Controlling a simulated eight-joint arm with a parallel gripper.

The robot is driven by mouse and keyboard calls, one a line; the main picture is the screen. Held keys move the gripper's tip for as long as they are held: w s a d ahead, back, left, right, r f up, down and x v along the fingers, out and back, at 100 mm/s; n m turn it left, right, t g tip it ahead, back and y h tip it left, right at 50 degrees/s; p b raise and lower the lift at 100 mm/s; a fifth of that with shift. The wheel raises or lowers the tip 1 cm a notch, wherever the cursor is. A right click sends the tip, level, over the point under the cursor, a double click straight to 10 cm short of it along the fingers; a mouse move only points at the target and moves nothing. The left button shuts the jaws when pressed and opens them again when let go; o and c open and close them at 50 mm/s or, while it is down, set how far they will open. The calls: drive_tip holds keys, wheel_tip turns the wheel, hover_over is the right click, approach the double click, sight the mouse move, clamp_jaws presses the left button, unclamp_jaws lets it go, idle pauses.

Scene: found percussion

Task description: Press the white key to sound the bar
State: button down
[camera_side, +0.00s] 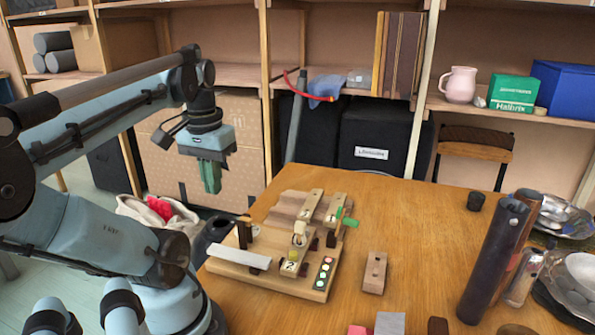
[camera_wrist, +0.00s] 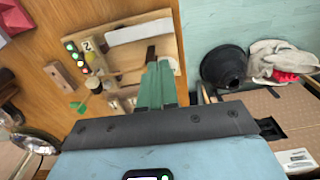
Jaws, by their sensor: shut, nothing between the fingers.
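A wooden board device (camera_side: 285,281) stands on the table. A long flat white piece (camera_side: 238,257) lies along its left front edge; it also shows in the wrist view (camera_wrist: 140,31). I cannot tell whether it is the key or the bar. A small pale upright piece (camera_side: 300,234) stands mid-board, near a block marked "2" (camera_side: 290,265). My gripper (camera_side: 210,178) has green fingers, shut and empty. It hangs in the air left of and above the board, apart from it. In the wrist view its fingertips (camera_wrist: 158,70) overlap the board's near side.
A panel of coloured dots (camera_side: 324,273) and a green piece (camera_side: 347,221) are on the board's right side. A loose wooden block (camera_side: 375,272) lies right of it. Tall dark tubes (camera_side: 494,258) and metal dishes (camera_side: 572,284) stand farther right. Bare table (camera_side: 420,220) lies between.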

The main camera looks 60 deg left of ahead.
sight(219, 248)
drive_tip(key=shift+s+r, duration=0.2)
drive_tip(key=shift+s, duration=0.25)
drive_tip(key=shift+f, duration=7)
drive_tip(key=shift+f, duration=0.1)
